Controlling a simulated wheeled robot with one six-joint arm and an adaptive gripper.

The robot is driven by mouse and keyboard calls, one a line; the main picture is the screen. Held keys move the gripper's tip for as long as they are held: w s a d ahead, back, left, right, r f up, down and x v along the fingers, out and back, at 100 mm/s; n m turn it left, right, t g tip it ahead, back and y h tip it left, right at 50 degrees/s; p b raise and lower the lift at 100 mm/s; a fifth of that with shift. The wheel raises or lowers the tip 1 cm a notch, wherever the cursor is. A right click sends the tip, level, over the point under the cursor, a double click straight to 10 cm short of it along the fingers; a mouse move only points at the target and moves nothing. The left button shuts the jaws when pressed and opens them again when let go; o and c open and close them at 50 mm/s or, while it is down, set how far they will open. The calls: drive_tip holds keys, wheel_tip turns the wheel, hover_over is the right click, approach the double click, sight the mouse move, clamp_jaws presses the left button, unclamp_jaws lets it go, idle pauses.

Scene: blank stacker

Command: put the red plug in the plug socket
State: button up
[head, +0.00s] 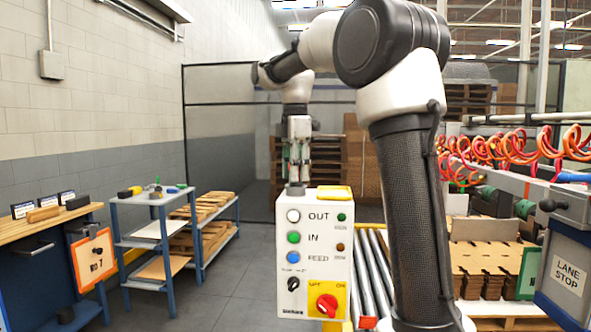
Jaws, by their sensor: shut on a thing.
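My gripper (297,176) points straight down just behind the top left of a white control box (314,250). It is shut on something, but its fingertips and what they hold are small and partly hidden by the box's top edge. A small grey shape shows at the tips, and I cannot tell what it is. I cannot make out a red plug or a plug socket. The only red part on the box is a round rotary switch (327,305) on a yellow plate.
A roller conveyor (372,270) runs behind the box. Blue shelves (150,232) and a wooden-topped bench (45,228) stand left. Orange coiled hoses (500,150) and a blue "LANE STOP" box (568,270) are right. The grey floor (235,275) between shelves and box is clear.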

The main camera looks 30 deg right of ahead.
drive_tip(key=shift+f, duration=0.5)
drive_tip(key=o, duration=1.1)
wheel_tip(320, 180, up, 12)
drive_tip(key=shift+f, duration=0.1)
drive_tip(key=s+f+m+t, duration=0.1)
drive_tip(key=s+f+m, duration=0.4)
drive_tip(key=s+f, duration=0.3)
drive_tip(key=s+f+m+t, duration=0.2)
drive_tip(key=s+f+m, duration=0.4)
drive_tip(key=s+f, duration=0.2)
drive_tip(key=s+f+m+t, duration=0.1)
drive_tip(key=s+f+m, duration=0.5)
drive_tip(key=s+f, duration=0.2)
drive_tip(key=shift+s+d+f, duration=0.1)
drive_tip(key=shift+s+f, duration=0.05)
drive_tip(key=shift+s, duration=0.5)
drive_tip(key=shift+s+d+f, duration=0.1)
drive_tip(key=shift+s, duration=0.55)
